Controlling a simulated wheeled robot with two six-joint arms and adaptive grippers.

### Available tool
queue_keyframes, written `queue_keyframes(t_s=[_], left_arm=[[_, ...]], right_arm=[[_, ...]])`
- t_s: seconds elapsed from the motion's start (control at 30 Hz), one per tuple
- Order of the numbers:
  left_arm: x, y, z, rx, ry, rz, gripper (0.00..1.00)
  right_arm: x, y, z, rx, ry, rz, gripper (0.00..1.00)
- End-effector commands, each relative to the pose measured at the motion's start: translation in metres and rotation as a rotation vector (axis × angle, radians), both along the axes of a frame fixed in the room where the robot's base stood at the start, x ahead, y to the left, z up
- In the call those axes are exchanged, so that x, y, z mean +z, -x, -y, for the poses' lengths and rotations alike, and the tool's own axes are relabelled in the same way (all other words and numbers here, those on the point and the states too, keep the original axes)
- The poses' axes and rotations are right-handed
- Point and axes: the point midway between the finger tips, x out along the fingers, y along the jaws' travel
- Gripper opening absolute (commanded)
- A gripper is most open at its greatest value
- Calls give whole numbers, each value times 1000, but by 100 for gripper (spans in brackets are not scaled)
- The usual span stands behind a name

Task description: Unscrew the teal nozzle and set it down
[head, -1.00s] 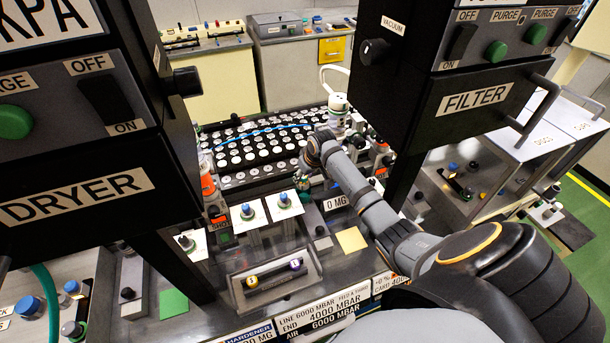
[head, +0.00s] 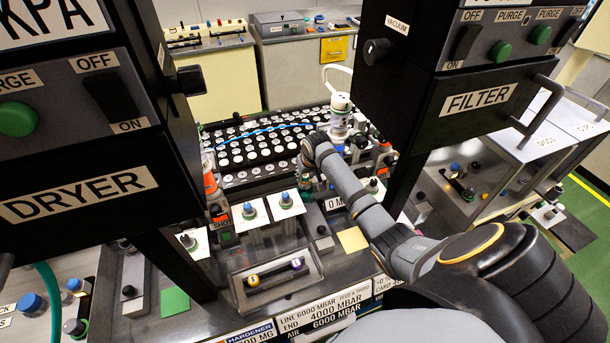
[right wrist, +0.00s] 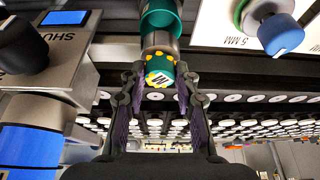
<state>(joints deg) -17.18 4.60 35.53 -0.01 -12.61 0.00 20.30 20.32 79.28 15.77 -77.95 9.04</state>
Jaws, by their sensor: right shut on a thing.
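The teal nozzle (right wrist: 159,72) has yellow marks and dark lettering on its end. In the right wrist view it sits between the two dark fingers of my right gripper (right wrist: 161,84), which is shut on it. The nozzle is against a grey metal collar (right wrist: 160,42) below a teal body (right wrist: 160,16); I cannot tell whether its thread is still engaged. In the head view my right gripper (head: 305,184) is small and partly hidden by my wrist, beside the white-plated knobs. My left gripper is not in view.
A black rack (head: 262,150) with many white round caps lies behind the gripper. A white-topped clear cylinder (head: 339,122) stands to its right. The DRYER box (head: 85,195) and FILTER box (head: 470,105) flank the space.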

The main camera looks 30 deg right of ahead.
Motion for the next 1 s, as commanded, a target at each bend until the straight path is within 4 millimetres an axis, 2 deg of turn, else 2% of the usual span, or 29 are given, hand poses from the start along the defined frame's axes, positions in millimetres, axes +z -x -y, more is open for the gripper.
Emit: queue_keyframes(t_s=[0.3, 0.43, 0.73, 0.77, 0.8, 1.0], left_arm=[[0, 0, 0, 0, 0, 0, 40], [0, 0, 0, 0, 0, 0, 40], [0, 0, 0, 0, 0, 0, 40], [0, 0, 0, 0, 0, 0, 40], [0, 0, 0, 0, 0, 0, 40], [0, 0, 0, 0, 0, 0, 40]], right_arm=[[1, -1, 5, 588, -4, -2, 13], [1, -1, 5, 757, -3, -2, 13], [0, -1, 5, 812, -1, -2, 13], [0, -1, 5, 812, -1, -2, 35], [0, -1, 5, 811, -2, -2, 40], [1, -1, 5, 811, -1, -2, 43]])
